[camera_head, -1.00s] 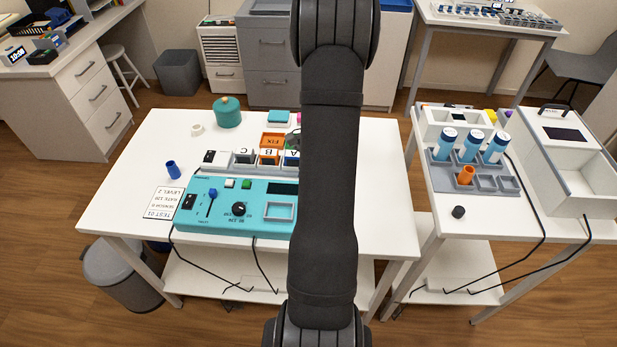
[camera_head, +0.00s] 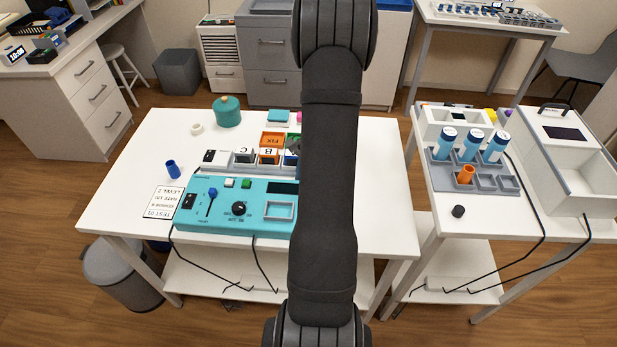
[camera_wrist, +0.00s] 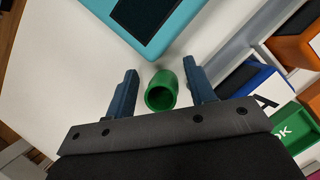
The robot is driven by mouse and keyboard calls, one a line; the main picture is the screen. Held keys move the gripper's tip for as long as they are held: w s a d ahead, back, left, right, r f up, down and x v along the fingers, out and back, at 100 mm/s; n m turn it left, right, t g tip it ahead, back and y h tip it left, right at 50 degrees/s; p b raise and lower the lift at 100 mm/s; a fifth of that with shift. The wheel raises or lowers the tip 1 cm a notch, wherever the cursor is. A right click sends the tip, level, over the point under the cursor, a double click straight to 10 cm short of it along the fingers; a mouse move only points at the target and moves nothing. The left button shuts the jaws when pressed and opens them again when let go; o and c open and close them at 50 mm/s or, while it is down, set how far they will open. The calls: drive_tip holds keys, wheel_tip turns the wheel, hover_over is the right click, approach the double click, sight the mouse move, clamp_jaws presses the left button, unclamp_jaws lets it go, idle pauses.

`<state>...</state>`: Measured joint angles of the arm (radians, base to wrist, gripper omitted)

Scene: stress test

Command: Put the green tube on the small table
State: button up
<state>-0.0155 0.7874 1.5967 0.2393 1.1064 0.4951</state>
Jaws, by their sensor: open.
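The green tube (camera_wrist: 161,92) stands in the wrist view with its open end towards the camera. It is between the two dark blue fingers of my gripper (camera_wrist: 160,72), which are open, with gaps on both sides. In the head view my arm hides the tube and my gripper. A smaller white table (camera_head: 474,222) stands on the right, beside the main white table (camera_head: 130,205). I cannot tell for sure which table the task means. The right table carries a grey rack (camera_head: 445,183) with several blue-white tubes and an orange tube (camera_head: 465,175).
A teal control box (camera_head: 215,215) shows in the head view and near the tube in the wrist view (camera_wrist: 170,12). Lettered blocks (camera_head: 268,157) stand behind it. A blue tube (camera_head: 173,169) is at the left. A black cap (camera_head: 458,211) lies on the right table's front; bare room surrounds it.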

drive_tip(key=v, duration=1.1)
drive_tip(key=shift+o, duration=0.4)
drive_tip(key=shift+w+d+r, duration=0.1)
drive_tip(key=shift+d+r, duration=0.05)
drive_tip(key=shift+r, duration=0.35)
